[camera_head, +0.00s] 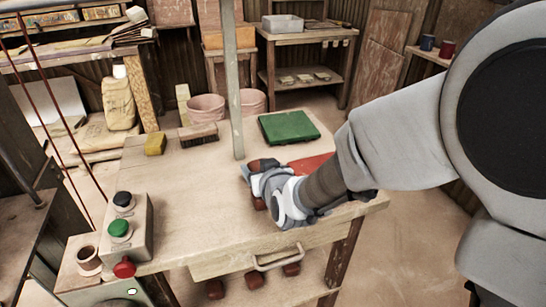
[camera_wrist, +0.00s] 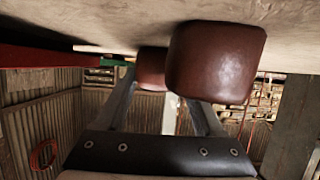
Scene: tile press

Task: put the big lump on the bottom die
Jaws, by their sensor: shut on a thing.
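My gripper (camera_head: 262,178) is low over the table's right front part. In the wrist view my gripper (camera_wrist: 165,85) has its fingers around a reddish-brown lump (camera_wrist: 152,68), partly hidden. A second reddish-brown lump (camera_wrist: 215,62) is nearer that camera and covers one fingertip. It looks larger, but I cannot tell which lump is truly bigger. In the head view a brown lump (camera_head: 259,203) shows just beside my gripper. I cannot make out the bottom die with certainty.
A red slab (camera_head: 312,163) and a green slab (camera_head: 288,127) lie on the table (camera_head: 190,215). A brush (camera_head: 198,135), yellow block (camera_head: 155,144) and button box (camera_head: 125,228) stand leftward. The table's middle left is clear.

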